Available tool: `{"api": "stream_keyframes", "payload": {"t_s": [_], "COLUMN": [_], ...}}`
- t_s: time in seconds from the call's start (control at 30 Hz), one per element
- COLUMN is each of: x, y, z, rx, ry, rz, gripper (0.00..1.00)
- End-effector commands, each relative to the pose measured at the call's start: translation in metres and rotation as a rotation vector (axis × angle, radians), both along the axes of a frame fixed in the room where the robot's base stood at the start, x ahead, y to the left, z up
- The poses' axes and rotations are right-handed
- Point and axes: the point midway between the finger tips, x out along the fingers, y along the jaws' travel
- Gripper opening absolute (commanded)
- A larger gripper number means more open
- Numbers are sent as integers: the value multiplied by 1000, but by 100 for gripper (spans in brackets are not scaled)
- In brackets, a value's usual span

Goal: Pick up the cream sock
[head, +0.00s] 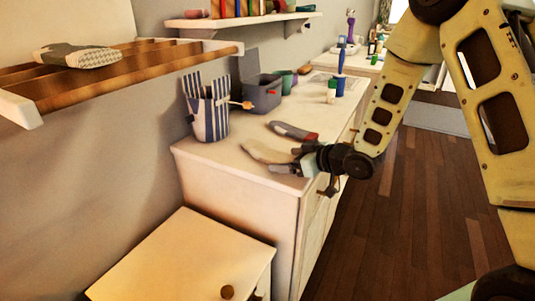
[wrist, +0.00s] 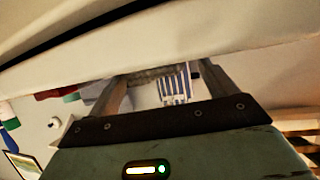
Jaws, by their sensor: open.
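The cream sock (head: 266,153) lies on the pale top of the dresser, near its front end. My gripper (head: 285,160) is just right of the sock, low at the dresser top, with its fingers pointing towards it. In the wrist view my gripper (wrist: 163,85) is open, with its two fingers well apart. A fuzzy greyish strip (wrist: 154,73) shows between the fingers; I cannot tell if it is the sock. I cannot tell whether the fingers touch the sock.
A dark grey and red item (head: 293,131) lies just behind the sock. A striped bag (head: 207,112) and a grey bin (head: 263,95) stand along the wall. The dresser top (head: 225,160) is bare in front. A wooden rack (head: 140,62) holds a grey and white item (head: 80,57).

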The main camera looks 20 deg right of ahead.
Motion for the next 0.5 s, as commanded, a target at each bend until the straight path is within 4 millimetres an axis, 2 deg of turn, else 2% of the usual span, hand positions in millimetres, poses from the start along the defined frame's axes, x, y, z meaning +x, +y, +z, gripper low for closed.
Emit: {"api": "stream_keyframes", "payload": {"t_s": [0.23,0.27,0.4,0.43,0.5], "x": [2,2,2,2,2], "y": [1,1,1,1,1], "z": [-1,-1,-1,-1,-1], "rx": [0,0,0,0,0], "ry": [0,0,0,0,0], "rz": [0,0,0,0,-1], "gripper": [85,82,43,37,37]}}
